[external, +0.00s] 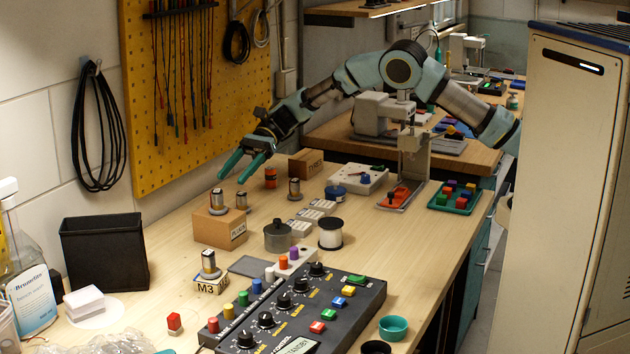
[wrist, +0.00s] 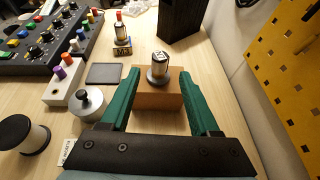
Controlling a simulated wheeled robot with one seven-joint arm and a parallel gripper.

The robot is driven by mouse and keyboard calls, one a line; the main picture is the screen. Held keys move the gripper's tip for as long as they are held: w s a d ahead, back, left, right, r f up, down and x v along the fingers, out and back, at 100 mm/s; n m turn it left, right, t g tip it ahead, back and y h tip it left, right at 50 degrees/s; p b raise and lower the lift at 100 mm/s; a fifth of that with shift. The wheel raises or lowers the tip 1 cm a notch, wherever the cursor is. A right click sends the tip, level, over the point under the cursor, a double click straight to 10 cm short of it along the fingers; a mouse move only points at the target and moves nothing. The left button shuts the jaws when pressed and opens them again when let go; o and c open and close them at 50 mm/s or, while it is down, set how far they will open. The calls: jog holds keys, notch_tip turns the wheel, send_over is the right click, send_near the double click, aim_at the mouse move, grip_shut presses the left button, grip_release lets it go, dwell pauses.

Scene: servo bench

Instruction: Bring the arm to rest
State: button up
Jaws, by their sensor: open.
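My gripper (external: 239,171) is open and empty, with green fingers spread apart. It hangs above the bench, tilted downward, over the back part near the pegboard. In the wrist view my gripper (wrist: 165,95) has its two fingers on either side of a cardboard box (wrist: 160,98) with a silver-topped cylinder (wrist: 158,68) standing on it. In the external view the box (external: 222,232) and its cylinder (external: 217,201) stand below the fingertips. I cannot tell from the wrist view how far above the box the fingers are. My arm reaches in from the right.
A control panel (external: 290,309) with knobs and buttons fills the front of the bench (external: 390,240). A white spool (external: 330,234), a grey pot (external: 277,237) and a black bin (external: 104,251) stand around. A yellow pegboard (external: 190,80) rises behind my gripper.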

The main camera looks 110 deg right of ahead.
jog(key=shift+s+d+r, duration=0.25)
jog(key=shift+s+d, duration=0.05)
jog(key=shift+s, duration=0.1)
